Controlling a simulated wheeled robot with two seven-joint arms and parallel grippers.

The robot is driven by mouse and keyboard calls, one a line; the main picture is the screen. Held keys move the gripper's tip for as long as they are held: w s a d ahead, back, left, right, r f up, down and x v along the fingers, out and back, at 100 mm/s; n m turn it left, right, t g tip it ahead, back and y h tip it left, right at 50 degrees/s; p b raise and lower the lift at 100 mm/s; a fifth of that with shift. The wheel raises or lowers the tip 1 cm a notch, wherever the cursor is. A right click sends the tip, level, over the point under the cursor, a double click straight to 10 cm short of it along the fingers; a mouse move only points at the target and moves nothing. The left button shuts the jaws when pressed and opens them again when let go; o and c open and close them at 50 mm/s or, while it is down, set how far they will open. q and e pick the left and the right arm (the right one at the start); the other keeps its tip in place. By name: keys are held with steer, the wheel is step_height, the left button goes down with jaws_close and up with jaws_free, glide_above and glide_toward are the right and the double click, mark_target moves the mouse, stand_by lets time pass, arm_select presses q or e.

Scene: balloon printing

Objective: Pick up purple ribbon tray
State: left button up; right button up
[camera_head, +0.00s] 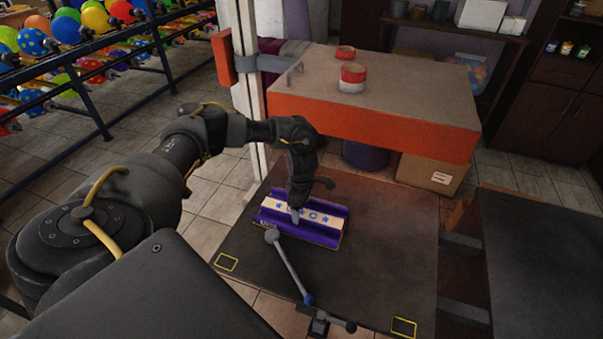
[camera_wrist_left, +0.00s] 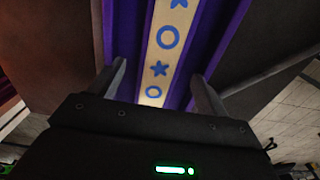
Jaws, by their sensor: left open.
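The purple ribbon tray (camera_head: 325,232) lies on the dark table in the head view. It has a cream strip with blue stars and rings along its middle. In the left wrist view the tray (camera_wrist_left: 168,45) runs away from me between the fingers. My left gripper (camera_head: 297,212) is over the left part of the tray, and its arm hides some of it. In the left wrist view the left gripper (camera_wrist_left: 160,90) is open, with one finger on each side of the tray. I cannot tell whether the fingers touch it. My right gripper is not in view.
The tray rests on a dark low table (camera_head: 385,255) with yellow corner marks. A metal lever (camera_head: 290,267) stands in front of the tray. An orange-edged upper platform (camera_head: 375,112) overhangs behind it. A dark surface (camera_head: 540,260) lies at the right. A balloon rack (camera_head: 75,75) stands at the left.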

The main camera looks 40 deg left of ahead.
arm_select(q)
step_height(320, 180, down, 2)
steer(key=shift+f, duration=0.1)
steer(key=c, duration=1.3)
steer(key=shift+o, duration=0.2)
steer(key=shift+w+r, duration=0.1)
steer(key=shift+r, duration=0.1)
